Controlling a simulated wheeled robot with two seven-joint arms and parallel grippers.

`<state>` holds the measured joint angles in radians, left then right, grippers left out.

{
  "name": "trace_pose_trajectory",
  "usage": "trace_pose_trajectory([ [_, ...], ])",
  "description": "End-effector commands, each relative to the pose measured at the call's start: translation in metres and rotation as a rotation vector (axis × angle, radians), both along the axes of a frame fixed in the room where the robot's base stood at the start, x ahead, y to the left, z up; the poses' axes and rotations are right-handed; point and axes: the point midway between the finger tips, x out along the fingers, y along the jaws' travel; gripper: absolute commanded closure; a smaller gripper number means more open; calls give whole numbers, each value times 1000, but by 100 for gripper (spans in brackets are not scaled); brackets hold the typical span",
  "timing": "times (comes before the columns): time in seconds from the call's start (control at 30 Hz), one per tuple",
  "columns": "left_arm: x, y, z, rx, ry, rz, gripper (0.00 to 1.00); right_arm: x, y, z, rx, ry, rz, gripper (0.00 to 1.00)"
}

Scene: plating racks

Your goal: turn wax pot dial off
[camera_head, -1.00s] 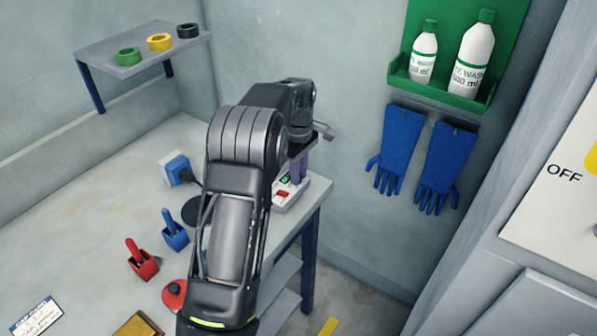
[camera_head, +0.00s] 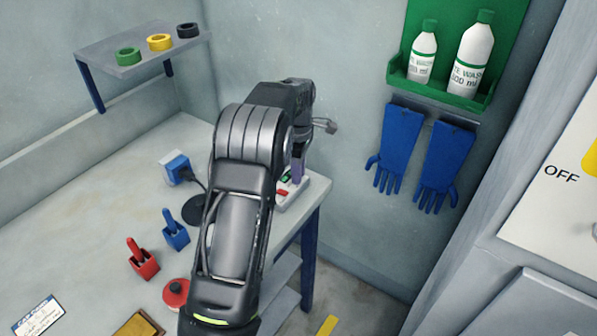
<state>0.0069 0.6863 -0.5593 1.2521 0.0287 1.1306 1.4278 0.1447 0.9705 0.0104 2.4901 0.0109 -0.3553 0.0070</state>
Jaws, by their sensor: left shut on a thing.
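My left arm reaches over the bench, and its left gripper (camera_head: 298,166) points down at the bench's far right corner. Only purple finger parts show below the wrist. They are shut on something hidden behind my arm. Right below them is a pale box (camera_head: 297,196) with a green and a red switch part, partly covered by my arm. I cannot make out the wax pot or its dial for certain. A dark round disc (camera_head: 193,209) lies to the left of my forearm. My right gripper is out of view.
On the bench (camera_head: 90,210) stand a blue plug box (camera_head: 177,168), a blue holder (camera_head: 175,234), a red holder (camera_head: 142,262) and a red lidded item (camera_head: 175,292). Blue gloves (camera_head: 398,147) hang on the wall. A shelf (camera_head: 110,68) carries tape rolls.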

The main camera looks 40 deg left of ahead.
Motion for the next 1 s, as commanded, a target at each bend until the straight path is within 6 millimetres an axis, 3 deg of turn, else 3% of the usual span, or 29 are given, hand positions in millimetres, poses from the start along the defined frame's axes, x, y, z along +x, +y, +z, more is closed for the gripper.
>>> trace_pose_trajectory([
  [0.27, 0, 0, 1, 1, -2, 0, 60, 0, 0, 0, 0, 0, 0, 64],
  [0.6, 0, 0, 3, 0, -1, -1, 59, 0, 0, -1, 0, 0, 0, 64],
  [0.77, 1, 0, 20, 0, -4, -2, 59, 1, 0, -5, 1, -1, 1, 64],
  [1.0, 1, 1, 59, 2, -4, -1, 59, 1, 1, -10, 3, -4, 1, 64],
])
